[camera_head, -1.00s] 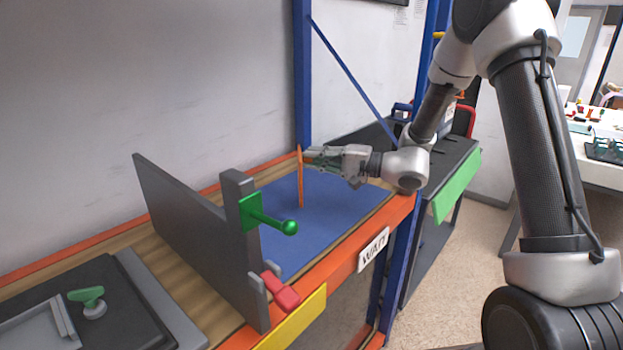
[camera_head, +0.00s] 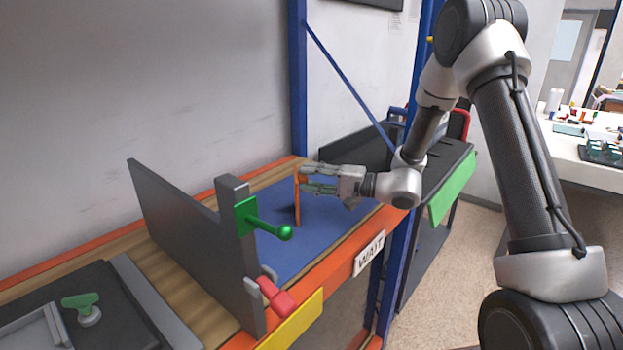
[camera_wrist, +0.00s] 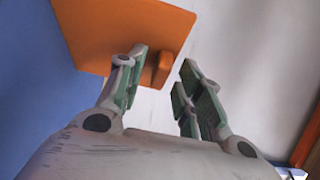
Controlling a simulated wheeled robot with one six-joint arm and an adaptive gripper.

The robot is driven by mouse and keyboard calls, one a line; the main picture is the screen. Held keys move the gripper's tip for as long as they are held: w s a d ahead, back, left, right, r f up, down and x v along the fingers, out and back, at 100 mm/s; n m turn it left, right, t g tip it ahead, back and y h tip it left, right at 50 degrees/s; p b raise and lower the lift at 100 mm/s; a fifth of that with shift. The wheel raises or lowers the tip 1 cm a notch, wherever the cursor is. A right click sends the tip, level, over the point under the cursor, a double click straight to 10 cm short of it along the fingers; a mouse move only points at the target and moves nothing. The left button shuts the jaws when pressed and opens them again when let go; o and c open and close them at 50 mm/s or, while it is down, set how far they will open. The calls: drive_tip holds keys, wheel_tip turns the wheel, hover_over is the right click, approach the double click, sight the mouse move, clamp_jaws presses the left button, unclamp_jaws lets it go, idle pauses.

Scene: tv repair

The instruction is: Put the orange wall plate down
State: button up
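The orange wall plate (camera_head: 297,204) stands upright, seen nearly edge-on, on the blue mat (camera_head: 275,250) in the head view. Its lower edge appears to meet the mat. In the wrist view the plate (camera_wrist: 105,30) shows its orange face with a small raised tab (camera_wrist: 162,67). My gripper (camera_head: 308,180) is level with the plate's upper part, on its right side. In the wrist view my gripper (camera_wrist: 163,75) has its fingers spread on either side of the tab. A clear gap shows between the tab and the right finger.
A grey upright panel (camera_head: 185,220) with a green knob (camera_head: 285,232) and a red clamp (camera_head: 277,297) stands left of the mat. A blue post (camera_head: 298,80) rises behind. An orange rail with a WAIT sign (camera_head: 369,254) edges the bench front. The mat around the plate is clear.

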drive_tip(key=shift+r, duration=0.1)
drive_tip(key=v, duration=1.2)
drive_tip(key=s+d+r+n+g+h, duration=0.1)
drive_tip(key=s+r+n+g+h, duration=0.2)
drive_tip(key=s, duration=0.7)
drive_tip(key=s+d+r+n+g+h, duration=0.1)
drive_tip(key=s+r+n+g+h, duration=0.25)
drive_tip(key=s, duration=0.65)
drive_tip(key=s+d+r+t+h, duration=0.1)
drive_tip(key=s+d+h, duration=0.1)
drive_tip(key=d, duration=0.3)
drive_tip(key=s+d+r+m+t+h, duration=0.1)
drive_tip(key=s+d+r+h, duration=0.1)
drive_tip(key=d, duration=0.4)
drive_tip(key=s+d+r+m+t+h, duration=0.1)
drive_tip(key=s+d+r+t+h, duration=0.1)
drive_tip(key=d+h, duration=0.3)
drive_tip(key=shift+s+d+h, duration=0.3)
drive_tip(key=shift+s+h, duration=0.25)
drive_tip(key=shift+s, duration=0.3)
